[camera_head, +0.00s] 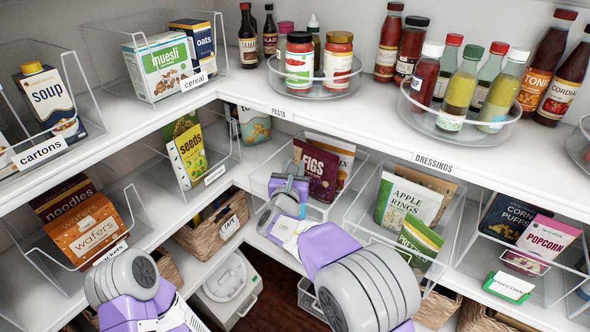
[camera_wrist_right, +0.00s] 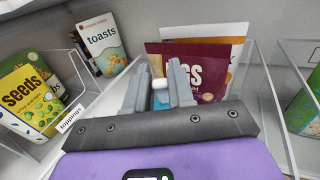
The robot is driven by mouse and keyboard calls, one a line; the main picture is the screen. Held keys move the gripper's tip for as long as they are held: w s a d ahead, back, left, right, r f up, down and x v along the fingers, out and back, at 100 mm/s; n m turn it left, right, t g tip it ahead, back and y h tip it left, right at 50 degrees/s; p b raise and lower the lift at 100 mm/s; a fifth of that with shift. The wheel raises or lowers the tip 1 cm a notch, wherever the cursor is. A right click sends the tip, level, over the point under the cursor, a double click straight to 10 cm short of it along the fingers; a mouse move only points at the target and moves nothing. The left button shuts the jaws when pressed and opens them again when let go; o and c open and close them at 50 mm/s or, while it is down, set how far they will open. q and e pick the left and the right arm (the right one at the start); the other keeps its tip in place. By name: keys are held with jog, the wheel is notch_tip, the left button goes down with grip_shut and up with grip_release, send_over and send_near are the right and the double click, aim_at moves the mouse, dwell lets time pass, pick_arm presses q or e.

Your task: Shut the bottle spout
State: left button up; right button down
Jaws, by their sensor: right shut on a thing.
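My right gripper (camera_head: 290,184) reaches into the clear bin below the pasta label, in front of the figs pouch. In the right wrist view its two grey fingers (camera_wrist_right: 160,80) point up, with a small white piece (camera_wrist_right: 158,84) and a blue part (camera_wrist_right: 160,98) between them. The gripper is shut on this small thing. It may be the bottle's spout, but most of it is hidden by the gripper and I cannot tell whether the spout is open or shut. My left arm shows at the bottom left; its gripper is out of view.
The figs pouch (camera_head: 316,172) stands right behind the right gripper. Clear bin walls flank it, with apple rings (camera_head: 408,202) to the right and seeds (camera_head: 188,154) to the left. The upper shelf edge (camera_head: 330,119) runs above. Sauce bottles stand on the turntable (camera_head: 455,125).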

jog(key=c, duration=1)
grip_release()
jog(key=shift+c, duration=0.2)
jog(key=v, duration=0.7)
jog(key=shift+s+p, duration=0.25)
jog(key=shift+p, duration=0.15)
